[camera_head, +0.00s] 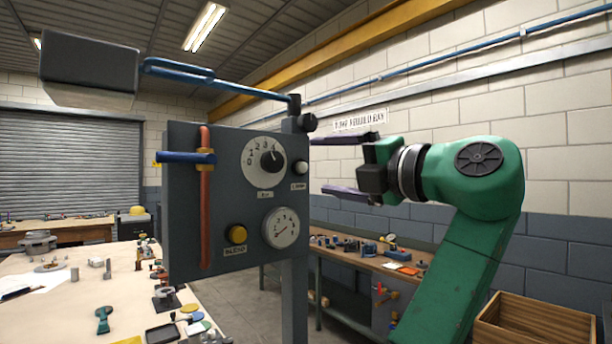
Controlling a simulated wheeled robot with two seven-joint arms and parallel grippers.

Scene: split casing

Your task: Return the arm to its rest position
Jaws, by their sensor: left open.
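My left gripper (318,165) is in the middle of the view, at the end of a thick green arm (455,265) that rises from the lower right. Its two dark fingers point left and are spread wide apart, with nothing between them. The fingertips are close to the right edge of the grey control panel (215,215) in the picture. Whether they touch it cannot be told. My right gripper is not in view.
The panel carries a dial (265,162), a gauge (281,228), a yellow button (237,234) and a blue lever (185,158). A cluttered light table (70,315) is at lower left. A workbench (350,257) stands behind, and a wooden crate (535,325) at lower right.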

